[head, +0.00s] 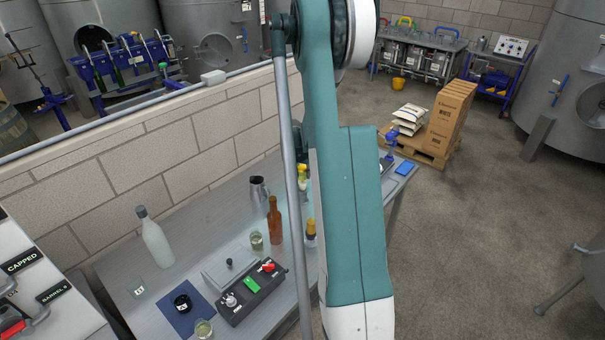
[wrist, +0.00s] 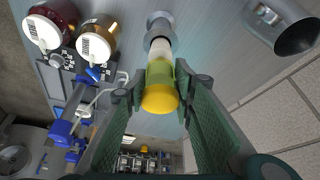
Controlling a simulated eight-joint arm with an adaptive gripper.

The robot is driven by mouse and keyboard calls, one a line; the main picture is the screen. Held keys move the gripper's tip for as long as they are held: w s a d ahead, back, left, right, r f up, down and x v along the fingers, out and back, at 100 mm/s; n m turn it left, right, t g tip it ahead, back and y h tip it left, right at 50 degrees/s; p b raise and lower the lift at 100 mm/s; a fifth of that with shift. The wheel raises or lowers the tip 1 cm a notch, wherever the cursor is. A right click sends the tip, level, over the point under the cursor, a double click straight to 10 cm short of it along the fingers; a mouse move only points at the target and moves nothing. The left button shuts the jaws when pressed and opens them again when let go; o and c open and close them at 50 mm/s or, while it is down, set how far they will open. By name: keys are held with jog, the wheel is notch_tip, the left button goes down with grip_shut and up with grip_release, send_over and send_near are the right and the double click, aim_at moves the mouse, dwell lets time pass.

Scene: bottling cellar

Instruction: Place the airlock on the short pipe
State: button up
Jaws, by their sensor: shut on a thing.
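My gripper (wrist: 158,88) is shut on the airlock (wrist: 160,75), a clear yellowish piece with a yellow cap and a pale lower end, in the middle of the wrist view. A short grey pipe (wrist: 160,20) shows just beyond its pale end and roughly in line with it. I cannot tell whether the two touch.
A switch box (head: 250,290) lies in front.

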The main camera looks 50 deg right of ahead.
jog(key=shift+f, duration=0.2)
jog(key=o, duration=0.9)
jog(key=shift+r, duration=0.2)
jog(key=v, duration=1.2)
dwell(0.4)
